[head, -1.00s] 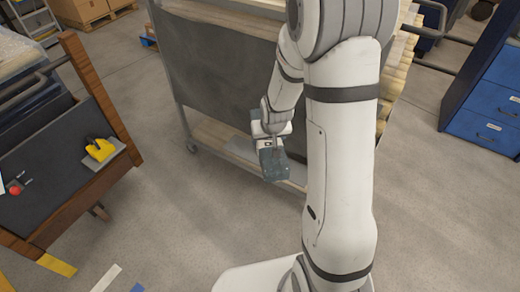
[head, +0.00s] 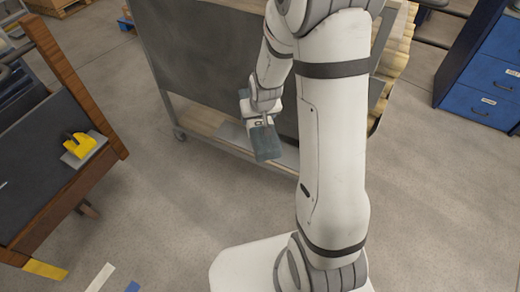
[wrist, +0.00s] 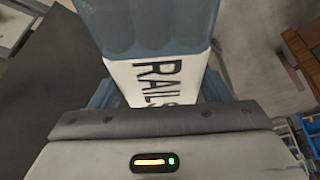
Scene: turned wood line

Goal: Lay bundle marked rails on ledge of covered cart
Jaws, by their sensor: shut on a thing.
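My gripper (head: 264,124) is shut on a blue-grey ribbed bundle (head: 268,146). In the wrist view the bundle (wrist: 150,25) has a white band reading RAILS (wrist: 155,80), close in front of my gripper (wrist: 158,120). The covered cart (head: 215,60) has a dark cover over its side and stands behind my gripper. Its low wooden ledge (head: 200,118) runs below the cover, with a grey plate (head: 232,134) on it. The bundle overlaps the ledge in the head view; I cannot tell whether they touch. My arm hides the cart's right part.
A dark-topped workbench with wooden edges (head: 95,118) stands at the left, with a yellow object (head: 78,145) on a grey pad. A blue drawer cabinet (head: 485,85) stands at the right. The floor (head: 150,215) between bench and cart is clear.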

